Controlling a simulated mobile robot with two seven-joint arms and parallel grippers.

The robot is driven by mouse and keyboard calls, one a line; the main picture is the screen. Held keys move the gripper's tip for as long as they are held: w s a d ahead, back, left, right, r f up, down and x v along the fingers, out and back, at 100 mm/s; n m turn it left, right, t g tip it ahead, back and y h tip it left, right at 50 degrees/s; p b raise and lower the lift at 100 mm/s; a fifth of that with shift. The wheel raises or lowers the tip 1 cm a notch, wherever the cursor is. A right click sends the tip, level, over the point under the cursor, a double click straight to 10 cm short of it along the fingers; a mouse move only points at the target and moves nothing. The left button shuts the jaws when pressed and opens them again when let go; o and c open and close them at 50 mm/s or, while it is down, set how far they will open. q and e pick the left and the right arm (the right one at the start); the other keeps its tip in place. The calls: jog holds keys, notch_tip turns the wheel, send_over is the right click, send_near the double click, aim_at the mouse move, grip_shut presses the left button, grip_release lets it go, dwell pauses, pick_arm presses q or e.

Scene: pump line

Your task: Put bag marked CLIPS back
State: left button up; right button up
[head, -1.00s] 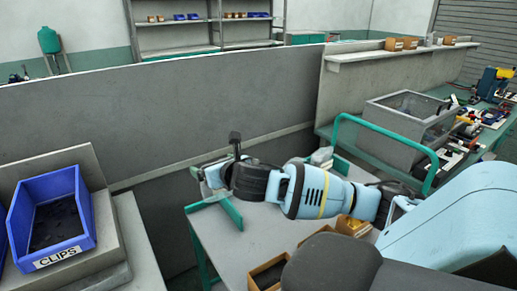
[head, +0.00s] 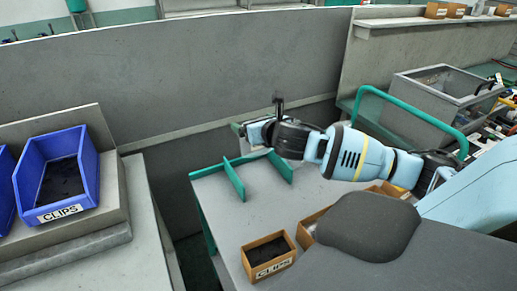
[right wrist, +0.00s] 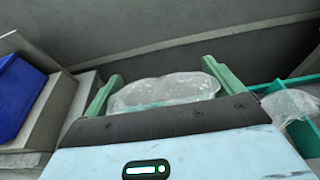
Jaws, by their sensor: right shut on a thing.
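My right gripper (head: 250,130) is above the far end of the cart in the head view. In the right wrist view, its two green fingers (right wrist: 165,85) are shut on a clear plastic bag (right wrist: 165,92); no marking on the bag can be read. A blue bin marked CLIPS (head: 89,188) stands on a grey stepped stand at the left, with dark contents. A small wooden box marked CLIPS (head: 291,258) stands at the cart's near edge, also dark inside. My left gripper is not in view.
The grey-topped cart (head: 222,215) has green upright dividers (head: 234,180) and a green handle at right. Another clear bag (right wrist: 290,104) lies by green dividers in the right wrist view. A gap separates cart and stand (head: 118,238). A grey partition stands behind.

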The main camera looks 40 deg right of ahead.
aim_at(256, 151)
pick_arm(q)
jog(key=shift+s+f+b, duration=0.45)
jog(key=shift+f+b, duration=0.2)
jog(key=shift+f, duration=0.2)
pick_arm(e)
jog(key=shift+f, duration=4.95)
jog(key=shift+f, duration=0.15)
jog(key=o, duration=0.6)
jog(key=shift+o, duration=0.2)
jog(key=shift+s+r, duration=0.2)
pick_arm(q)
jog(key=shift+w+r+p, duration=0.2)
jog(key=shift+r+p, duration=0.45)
pick_arm(e)
jog(key=v, duration=1.1)
jog(key=shift+s, duration=0.3)
